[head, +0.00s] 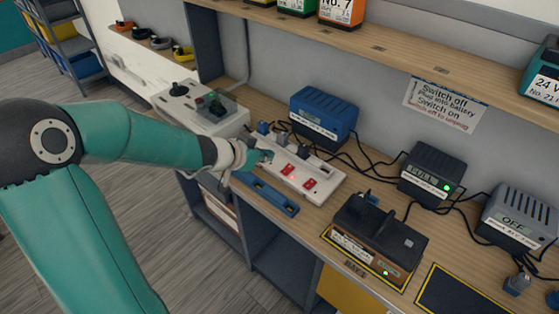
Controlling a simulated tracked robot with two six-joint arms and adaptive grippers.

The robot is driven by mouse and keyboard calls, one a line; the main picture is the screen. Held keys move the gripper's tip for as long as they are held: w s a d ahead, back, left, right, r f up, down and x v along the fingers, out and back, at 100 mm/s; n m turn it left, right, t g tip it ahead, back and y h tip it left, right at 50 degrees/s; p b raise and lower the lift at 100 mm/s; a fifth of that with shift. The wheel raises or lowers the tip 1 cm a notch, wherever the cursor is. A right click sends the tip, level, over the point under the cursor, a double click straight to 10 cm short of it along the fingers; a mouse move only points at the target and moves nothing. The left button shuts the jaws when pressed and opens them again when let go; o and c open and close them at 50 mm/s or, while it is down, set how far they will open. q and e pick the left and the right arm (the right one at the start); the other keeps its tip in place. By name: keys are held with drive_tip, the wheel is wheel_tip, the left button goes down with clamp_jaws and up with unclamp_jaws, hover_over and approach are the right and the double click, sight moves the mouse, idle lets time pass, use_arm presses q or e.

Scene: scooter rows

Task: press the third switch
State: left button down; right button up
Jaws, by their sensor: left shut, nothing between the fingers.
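A white power strip (323,187) lies on the wooden bench and slants from upper left to lower right. Two red rocker switches show on it: one near its middle (286,169) and one nearer its right end (309,184). My left gripper (264,157) is shut and empty. It is over the left part of the strip, just left of the visible switches, and hides what lies under it. I cannot tell whether its fingertips touch the strip. Dark plugs (263,128) stand along the strip's back side. My right gripper is out of view.
A blue charger (323,114) stands behind the strip, with black cables around it. A blue bar (267,194) lies in front. A dark charger with a battery (378,232) is to the right. A grey control box (200,108) is at the left.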

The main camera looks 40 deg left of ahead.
use_arm(q)
drive_tip(key=b, duration=0.5)
hover_over(291, 165)
drive_tip(key=s, duration=0.3)
wheel_tip(291, 165, down, 7)
drive_tip(key=shift+a+r, duration=0.1)
drive_tip(key=shift+a, duration=0.05)
wheel_tip(291, 165, down, 2)
drive_tip(key=shift+f+b, duration=0.15)
drive_tip(key=shift+b, duration=0.9)
drive_tip(key=shift+w+f+b, duration=0.15)
drive_tip(key=shift+f+b, duration=0.2)
drive_tip(key=shift+f, duration=0.1)
